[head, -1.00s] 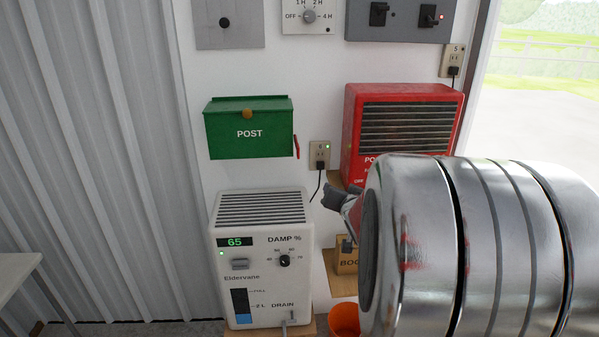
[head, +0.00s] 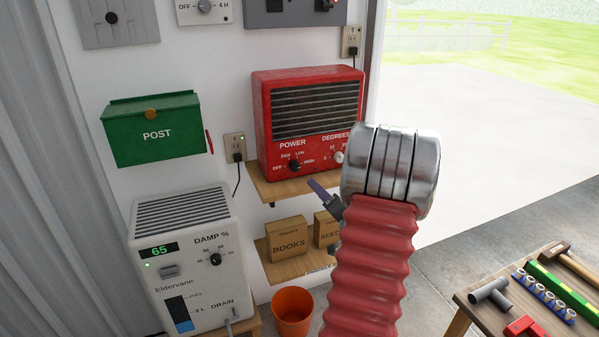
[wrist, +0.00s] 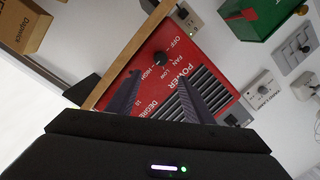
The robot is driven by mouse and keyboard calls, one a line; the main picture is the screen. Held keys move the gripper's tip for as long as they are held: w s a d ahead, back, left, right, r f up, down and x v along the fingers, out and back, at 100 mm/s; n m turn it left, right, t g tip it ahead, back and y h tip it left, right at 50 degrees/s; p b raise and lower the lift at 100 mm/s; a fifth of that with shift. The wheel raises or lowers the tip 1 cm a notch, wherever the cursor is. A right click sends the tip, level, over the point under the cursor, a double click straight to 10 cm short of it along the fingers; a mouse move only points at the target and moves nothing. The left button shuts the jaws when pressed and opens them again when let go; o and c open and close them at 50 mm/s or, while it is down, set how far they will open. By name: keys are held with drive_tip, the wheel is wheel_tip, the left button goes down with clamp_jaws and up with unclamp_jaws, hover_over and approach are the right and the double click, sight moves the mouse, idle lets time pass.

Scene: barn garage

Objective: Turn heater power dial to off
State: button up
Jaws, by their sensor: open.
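The red heater (head: 262,130) stands on a wooden wall shelf. Its black power dial (head: 294,165) is at the lower left of the front, among the labels OFF, FAN, LOW and HIGH. The pointer's setting is too small to tell. A pale degrees dial (head: 338,156) is to its right, partly behind my arm. My gripper (head: 323,195) is in front of and below the heater, apart from it and empty. In the wrist view, its two open fingers (wrist: 158,76) point at the heater front, with the power dial (wrist: 161,59) between and beyond their tips.
The wooden shelf (head: 285,188) juts out under the heater. Boxes (head: 288,238) sit on a lower shelf, above an orange bucket (head: 292,308). A white dehumidifier (head: 185,262) stands left. A tool table (head: 500,325) is at lower right.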

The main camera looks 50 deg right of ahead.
sight(296, 168)
drive_tip(key=shift+w, duration=0.15)
drive_tip(key=x, duration=1.3)
drive_tip(key=shift+w+d, duration=0.2)
drive_tip(key=shift+w, duration=0.05)
